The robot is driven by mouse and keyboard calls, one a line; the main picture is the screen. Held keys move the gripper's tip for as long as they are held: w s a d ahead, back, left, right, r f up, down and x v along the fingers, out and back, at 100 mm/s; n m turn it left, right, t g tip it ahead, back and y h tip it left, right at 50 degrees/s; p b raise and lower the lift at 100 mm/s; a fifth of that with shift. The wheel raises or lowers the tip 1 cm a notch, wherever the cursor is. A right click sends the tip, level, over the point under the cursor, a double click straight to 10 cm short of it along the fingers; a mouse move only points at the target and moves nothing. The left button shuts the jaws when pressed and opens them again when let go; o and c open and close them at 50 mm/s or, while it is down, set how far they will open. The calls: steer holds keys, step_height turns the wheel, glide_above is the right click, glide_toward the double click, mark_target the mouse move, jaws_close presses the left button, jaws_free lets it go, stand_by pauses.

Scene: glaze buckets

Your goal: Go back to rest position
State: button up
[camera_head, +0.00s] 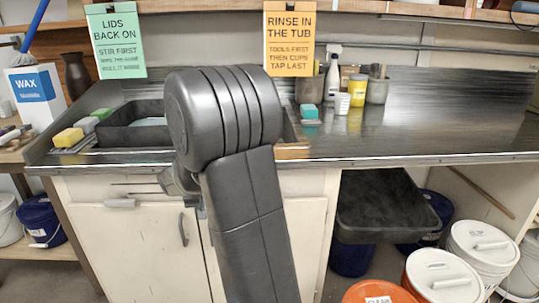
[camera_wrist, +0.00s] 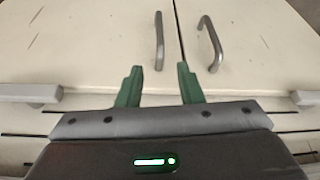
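My gripper shows in the wrist view (camera_wrist: 160,85) with its two green fingers apart and nothing between them. It points at the cream cabinet doors (camera_wrist: 90,40), which have two metal handles (camera_wrist: 159,42). In the head view, my arm rises in the middle and hides part of the counter and sink. The gripper's fingers are hidden there. Part of my wrist shows left of the arm, in front of the cabinet (camera_head: 130,255).
A steel counter (camera_head: 430,135) with a sink (camera_head: 130,128) runs behind the arm. A spray bottle (camera_head: 333,78) and small containers stand on it. Lidded buckets (camera_head: 440,275) and a dark tub (camera_head: 385,205) are at the lower right. A blue bucket (camera_head: 40,220) stands left.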

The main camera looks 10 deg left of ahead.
steer(key=b+x, duration=0.2)
steer(key=x, duration=1)
steer(key=shift+s+f, duration=0.1)
steer(key=shift+f, duration=0.1)
steer(key=shift+s+d, duration=0.1)
steer(key=shift+s, duration=0.35)
